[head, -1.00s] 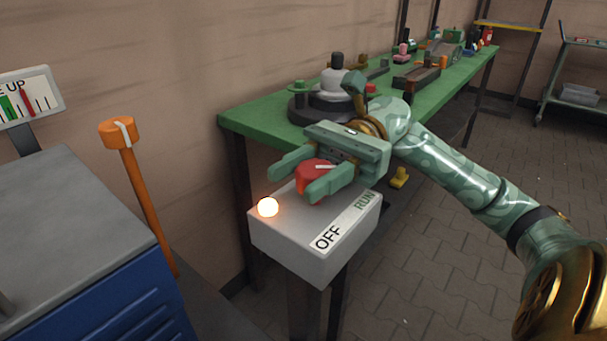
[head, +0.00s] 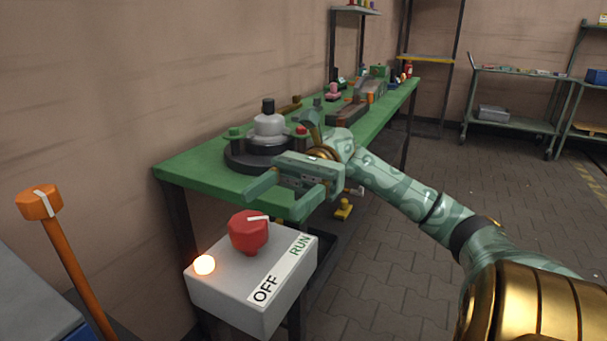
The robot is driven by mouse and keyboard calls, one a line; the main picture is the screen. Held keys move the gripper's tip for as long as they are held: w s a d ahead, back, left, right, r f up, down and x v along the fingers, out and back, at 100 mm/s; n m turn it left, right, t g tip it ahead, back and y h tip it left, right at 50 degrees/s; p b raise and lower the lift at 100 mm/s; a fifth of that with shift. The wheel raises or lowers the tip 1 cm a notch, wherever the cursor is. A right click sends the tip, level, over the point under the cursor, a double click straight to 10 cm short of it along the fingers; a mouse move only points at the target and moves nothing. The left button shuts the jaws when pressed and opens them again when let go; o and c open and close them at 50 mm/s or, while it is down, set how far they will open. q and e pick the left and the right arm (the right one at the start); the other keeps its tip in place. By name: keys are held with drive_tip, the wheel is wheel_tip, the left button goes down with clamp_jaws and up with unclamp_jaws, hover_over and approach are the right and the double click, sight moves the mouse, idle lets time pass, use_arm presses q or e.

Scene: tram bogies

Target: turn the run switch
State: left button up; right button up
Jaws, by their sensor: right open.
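The run switch is a red knob (head: 249,233) with a white pointer mark, on top of a pale grey box (head: 230,300). The white mark points to the right, toward the RUN end of the label. The label strip (head: 281,269) reads OFF near the front and RUN farther back. A round lamp (head: 204,265) glows warm at the left of the box top. My right gripper (head: 275,205) is open and empty, above and behind the knob, clear of it. My left gripper is out of view.
A green workbench (head: 190,168) with a dark round fixture (head: 245,157) and several small parts stands behind the box. An orange lever (head: 68,260) rises at the left. A shelf cart (head: 510,110) stands far right. The paved floor on the right is clear.

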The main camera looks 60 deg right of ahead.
drive_tip(key=d, duration=0.7)
drive_tip(key=shift+d, duration=0.35)
